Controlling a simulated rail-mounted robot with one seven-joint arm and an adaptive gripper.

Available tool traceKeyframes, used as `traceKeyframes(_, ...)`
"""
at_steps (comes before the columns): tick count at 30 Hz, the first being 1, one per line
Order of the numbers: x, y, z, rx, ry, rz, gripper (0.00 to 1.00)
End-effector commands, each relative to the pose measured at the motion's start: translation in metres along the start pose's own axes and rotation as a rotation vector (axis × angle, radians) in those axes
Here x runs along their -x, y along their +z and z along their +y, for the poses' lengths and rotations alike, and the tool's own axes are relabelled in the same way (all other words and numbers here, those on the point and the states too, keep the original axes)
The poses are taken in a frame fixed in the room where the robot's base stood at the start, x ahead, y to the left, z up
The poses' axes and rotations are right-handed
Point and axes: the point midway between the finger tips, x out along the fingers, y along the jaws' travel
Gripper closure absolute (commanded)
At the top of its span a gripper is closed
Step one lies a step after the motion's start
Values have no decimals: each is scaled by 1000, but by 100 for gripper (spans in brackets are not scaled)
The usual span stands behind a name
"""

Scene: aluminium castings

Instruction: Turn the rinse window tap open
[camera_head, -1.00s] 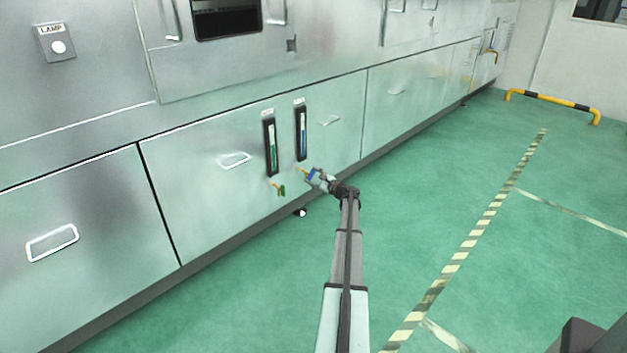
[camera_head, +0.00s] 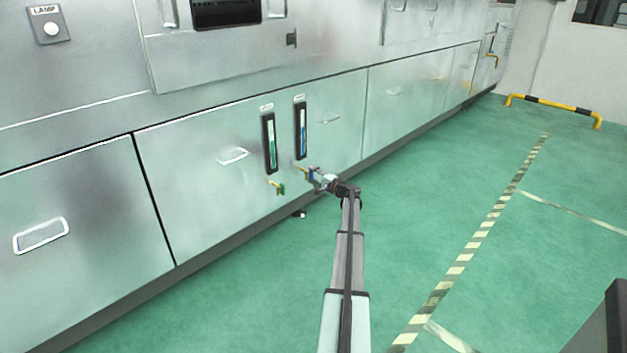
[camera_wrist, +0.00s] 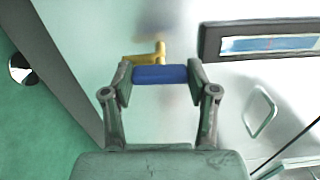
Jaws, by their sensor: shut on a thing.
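A brass tap (camera_wrist: 148,58) with a blue handle (camera_wrist: 160,74) sits on the metal panel below the sight window with a blue column (camera_head: 302,130). The label above that window is too small to read. My gripper (camera_wrist: 160,76) is shut on the blue handle, one finger at each end of it. In the head view my gripper (camera_head: 313,177) partly covers the tap. A second tap, with a green handle (camera_head: 280,189), is to the left, below the green-column window (camera_head: 270,143).
Recessed drawer handles (camera_head: 233,156) mark the panels. A dark plinth runs along the floor, with a small round white item (camera_head: 301,215) beside it. The green floor to the right is open, with striped tape and a yellow-black barrier (camera_head: 553,106) at the back.

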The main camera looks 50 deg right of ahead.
Motion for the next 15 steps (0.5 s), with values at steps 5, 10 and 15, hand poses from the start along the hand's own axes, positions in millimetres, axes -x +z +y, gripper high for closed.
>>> traceKeyframes(5, -3, 0, 0, 51, -1, 0, 77)
traceKeyframes(10, -3, 0, 0, 71, -1, 0, 76)
traceKeyframes(15, -3, 0, -1, 74, -1, 0, 76)
